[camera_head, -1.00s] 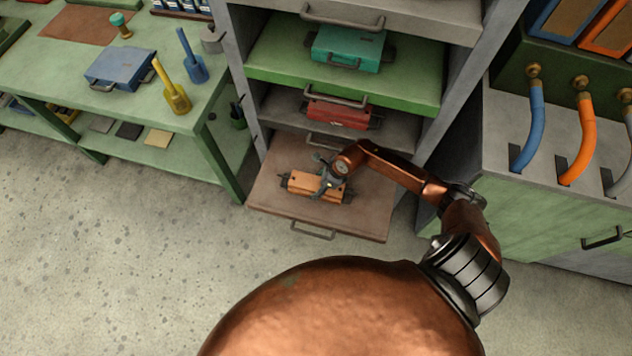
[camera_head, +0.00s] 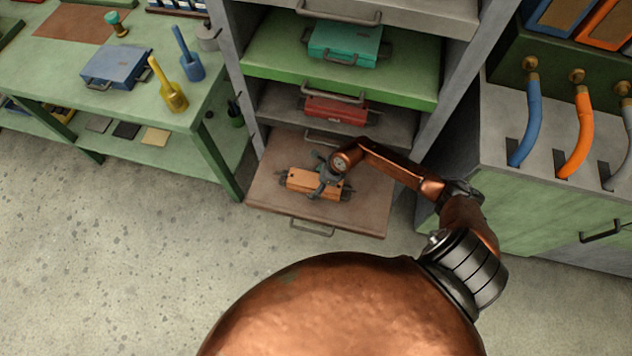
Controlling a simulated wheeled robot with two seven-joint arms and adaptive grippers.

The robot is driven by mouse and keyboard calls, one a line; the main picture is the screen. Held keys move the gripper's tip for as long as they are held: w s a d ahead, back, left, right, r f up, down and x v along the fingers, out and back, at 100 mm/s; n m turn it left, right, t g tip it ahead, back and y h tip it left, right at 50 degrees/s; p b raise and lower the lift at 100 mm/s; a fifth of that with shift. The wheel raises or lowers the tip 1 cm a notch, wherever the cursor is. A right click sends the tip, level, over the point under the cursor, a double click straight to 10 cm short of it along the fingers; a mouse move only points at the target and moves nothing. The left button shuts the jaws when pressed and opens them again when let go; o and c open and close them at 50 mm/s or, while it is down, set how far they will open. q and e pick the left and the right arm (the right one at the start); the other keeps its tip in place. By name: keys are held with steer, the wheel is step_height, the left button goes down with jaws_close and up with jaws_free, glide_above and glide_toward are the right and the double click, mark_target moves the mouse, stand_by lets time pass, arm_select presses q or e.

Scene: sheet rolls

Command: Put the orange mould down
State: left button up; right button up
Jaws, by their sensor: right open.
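The orange mould (camera_head: 302,180) is a block with dark handles at its ends. It rests on the lowest pulled-out brown shelf (camera_head: 270,202) of the rack. My right gripper (camera_head: 326,181) is open at the mould's right part, close over it; whether the fingers touch it I cannot tell. The gripper and wrist hide part of the mould's right half and its back edge. My left gripper is not in view.
A green bench (camera_head: 60,60) with a blue mould (camera_head: 115,66) stands left. A cabinet with hoses (camera_head: 530,125) stands right. Floor in front is clear.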

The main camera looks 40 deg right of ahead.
steer(key=shift+r, duration=0.15)
steer(key=shift+d+r, duration=0.15)
steer(key=shift+r, duration=0.15)
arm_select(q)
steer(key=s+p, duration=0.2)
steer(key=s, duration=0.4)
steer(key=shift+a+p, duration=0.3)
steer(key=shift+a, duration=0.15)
arm_select(e)
steer(key=shift+v, duration=3.35)
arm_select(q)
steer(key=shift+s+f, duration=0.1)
arm_select(e)
steer(key=shift+s+f, duration=0.1)
steer(key=shift+s, duration=0.05)
